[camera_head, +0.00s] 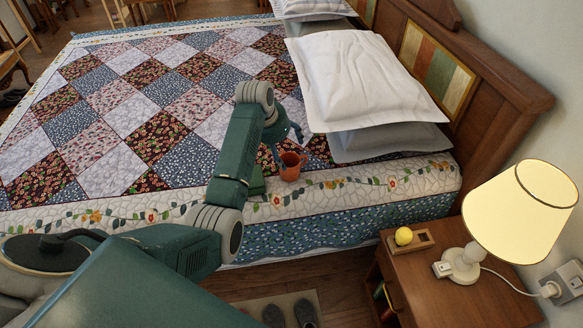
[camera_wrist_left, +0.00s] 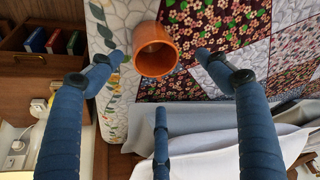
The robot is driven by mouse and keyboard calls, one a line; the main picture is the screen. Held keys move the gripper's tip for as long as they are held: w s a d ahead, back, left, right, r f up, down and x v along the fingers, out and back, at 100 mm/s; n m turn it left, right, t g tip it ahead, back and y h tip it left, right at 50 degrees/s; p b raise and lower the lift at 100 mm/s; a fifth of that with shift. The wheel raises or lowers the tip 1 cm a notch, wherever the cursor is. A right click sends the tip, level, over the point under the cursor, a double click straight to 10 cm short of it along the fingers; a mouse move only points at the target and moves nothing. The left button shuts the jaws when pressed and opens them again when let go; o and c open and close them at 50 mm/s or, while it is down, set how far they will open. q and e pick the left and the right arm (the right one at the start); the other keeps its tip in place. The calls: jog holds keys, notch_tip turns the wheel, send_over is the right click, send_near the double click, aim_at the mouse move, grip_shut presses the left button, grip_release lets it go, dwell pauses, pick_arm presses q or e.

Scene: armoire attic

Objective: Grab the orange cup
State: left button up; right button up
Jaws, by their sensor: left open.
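The orange cup (camera_head: 290,166) stands on the patchwork quilt near the bed's front edge. It also shows in the left wrist view (camera_wrist_left: 156,50), with its round opening facing the camera. My left gripper (camera_head: 284,146) is above and beside the cup in the head view, and its arm hides part of the quilt. In the left wrist view its blue fingers (camera_wrist_left: 160,62) are spread wide, with the cup between the two outer fingers and nothing gripped. Whether any finger touches the cup is unclear. My right gripper is not in view.
White and grey pillows (camera_head: 362,82) lie beyond the cup against the wooden headboard (camera_head: 490,75). A nightstand (camera_head: 455,282) at the lower right holds a lamp (camera_head: 524,205) and a yellow ball (camera_head: 403,236) on a small wooden tray. Much of the quilt (camera_head: 130,120) is bare.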

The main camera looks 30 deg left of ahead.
aim_at(290, 158)
pick_arm(q)
jog(key=shift+x, duration=3.55)
jog(key=shift+d, duration=0.15)
jog(key=shift+s+r, duration=0.1)
jog(key=shift+c, duration=0.6)
jog(key=c, duration=1.3)
